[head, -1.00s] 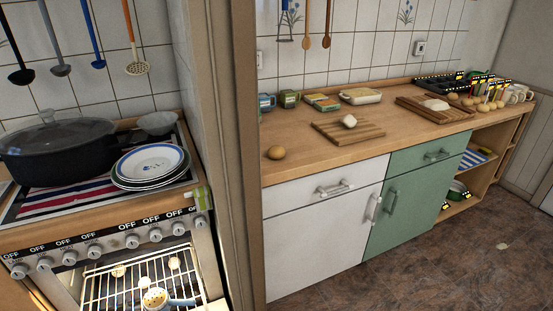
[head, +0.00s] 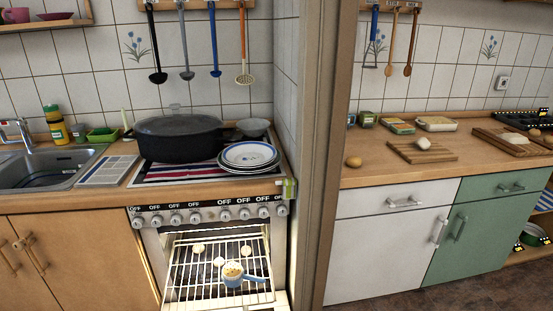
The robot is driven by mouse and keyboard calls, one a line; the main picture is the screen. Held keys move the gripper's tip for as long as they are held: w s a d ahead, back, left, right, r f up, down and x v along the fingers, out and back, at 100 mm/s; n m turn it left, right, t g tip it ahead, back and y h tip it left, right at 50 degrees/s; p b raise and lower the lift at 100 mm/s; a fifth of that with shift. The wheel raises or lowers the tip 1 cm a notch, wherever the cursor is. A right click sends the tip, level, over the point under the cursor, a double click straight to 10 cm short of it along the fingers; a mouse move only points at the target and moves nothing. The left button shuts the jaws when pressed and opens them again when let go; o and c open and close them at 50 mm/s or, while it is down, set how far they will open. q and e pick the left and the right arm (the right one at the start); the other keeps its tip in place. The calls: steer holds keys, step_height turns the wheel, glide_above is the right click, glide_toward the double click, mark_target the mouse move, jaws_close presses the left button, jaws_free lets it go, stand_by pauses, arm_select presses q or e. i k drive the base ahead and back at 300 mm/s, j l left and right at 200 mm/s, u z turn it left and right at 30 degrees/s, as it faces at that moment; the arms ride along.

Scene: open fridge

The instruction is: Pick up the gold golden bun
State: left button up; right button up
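A round golden-brown bun (head: 353,162) sits on the wooden counter at the right, just past the wall post, near the counter's left end. Several small pale round pieces lie on the pulled-out oven rack (head: 180,282) below the stove; one pale piece (head: 246,250) is at its right side. A light-blue cup with a handle (head: 235,280) stands on the rack with something yellowish in it. Neither of my grippers is in view.
A dark pot (head: 178,138) and stacked plates (head: 248,155) stand on the stove. A wall post (head: 325,150) separates the stove from the right counter. A cutting board (head: 440,155) with a white lump lies right of the bun. A sink (head: 45,168) is at the left.

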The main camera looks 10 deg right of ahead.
mark_target(353, 161)
steer(key=l+u, duration=0.15)
steer(key=u, duration=0.25)
steer(key=l+u, duration=0.15)
steer(key=u, duration=0.3)
steer(key=l+u, duration=0.15)
steer(key=u, duration=0.25)
steer(key=l+u, duration=0.2)
steer(key=u, duration=0.25)
steer(key=l+u, duration=0.1)
steer(key=u, duration=0.3)
